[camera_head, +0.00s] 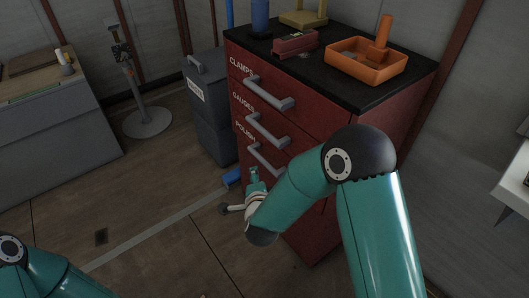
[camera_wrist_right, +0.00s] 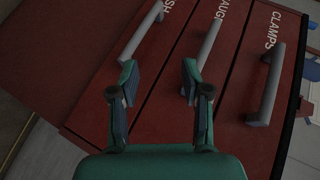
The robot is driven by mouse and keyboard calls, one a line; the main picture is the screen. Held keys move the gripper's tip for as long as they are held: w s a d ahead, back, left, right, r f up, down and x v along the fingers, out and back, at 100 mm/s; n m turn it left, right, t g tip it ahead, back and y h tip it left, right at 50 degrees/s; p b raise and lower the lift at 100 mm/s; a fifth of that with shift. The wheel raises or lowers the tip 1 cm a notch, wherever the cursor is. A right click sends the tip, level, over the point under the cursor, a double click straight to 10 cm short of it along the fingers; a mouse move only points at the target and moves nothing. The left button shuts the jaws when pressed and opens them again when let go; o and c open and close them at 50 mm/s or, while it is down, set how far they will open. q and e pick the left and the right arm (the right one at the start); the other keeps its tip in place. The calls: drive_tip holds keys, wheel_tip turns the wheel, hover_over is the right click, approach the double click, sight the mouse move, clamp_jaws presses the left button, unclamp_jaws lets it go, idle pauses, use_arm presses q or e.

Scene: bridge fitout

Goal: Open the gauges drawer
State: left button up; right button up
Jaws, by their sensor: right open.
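The red cabinet has three drawers, marked CLAMPS, GAUGES and POLISH from top to bottom, and all look shut. The gauges drawer (camera_head: 247,110) has a grey bar handle (camera_head: 267,130), which also shows in the right wrist view (camera_wrist_right: 209,45). My right gripper (camera_head: 254,176) is low in front of the cabinet in the head view, partly hidden by its arm. In the right wrist view the right gripper (camera_wrist_right: 158,82) is open and empty. One finger overlaps the near end of the gauges handle; I cannot tell whether they touch. My left gripper is out of view.
The clamps handle (camera_head: 270,92) and polish handle (camera_head: 266,159) sit above and below. A grey bin (camera_head: 210,110) stands left of the cabinet.

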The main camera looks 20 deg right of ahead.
sight(264, 132)
wheel_tip(264, 132, up, 5)
drive_tip(key=w+m+t+h+b, duration=0.2)
drive_tip(key=m+h+b, duration=0.15)
drive_tip(key=m, duration=0.35)
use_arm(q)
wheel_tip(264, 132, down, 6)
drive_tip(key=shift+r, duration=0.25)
use_arm(e)
drive_tip(key=shift+n, duration=0.3)
drive_tip(key=x, duration=1.6)
drive_tip(key=shift+w+d, duration=0.2)
drive_tip(key=shift+d, duration=0.3)
drive_tip(key=shift+c, duration=0.3)
drive_tip(key=shift+f, duration=0.1)
clamp_jaws()
